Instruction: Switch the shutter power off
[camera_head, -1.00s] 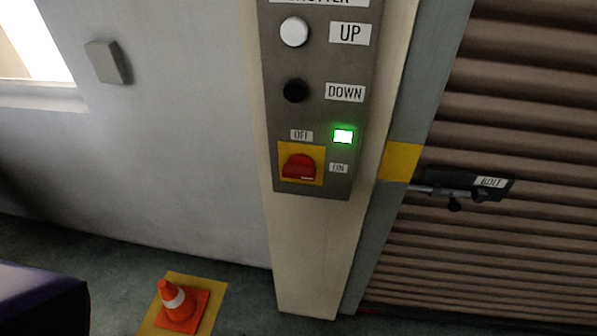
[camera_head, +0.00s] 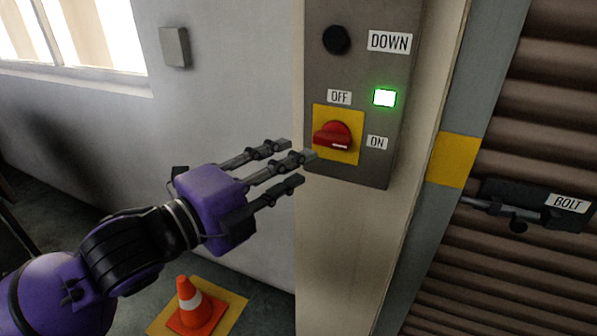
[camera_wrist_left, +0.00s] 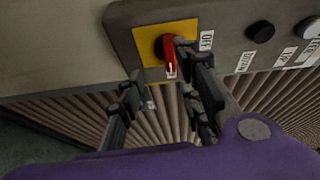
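The red rotary power switch (camera_head: 332,135) sits on a yellow plate (camera_head: 350,155) low on the grey shutter panel (camera_head: 362,75). Its white mark points toward the ON label (camera_head: 377,142), and the OFF label (camera_head: 340,97) is above. The green lamp (camera_head: 384,98) is lit. My left gripper (camera_head: 298,166) is open and empty, its fingers reaching toward the switch from the lower left. In the left wrist view the red switch (camera_wrist_left: 170,55) shows beyond the spread fingers (camera_wrist_left: 160,88); whether they touch it I cannot tell. My right gripper is not in view.
The black DOWN button (camera_head: 336,40) is above the switch. The slatted shutter with a bolt (camera_head: 518,208) is to the right. An orange cone (camera_head: 190,302) stands on the floor below my left arm.

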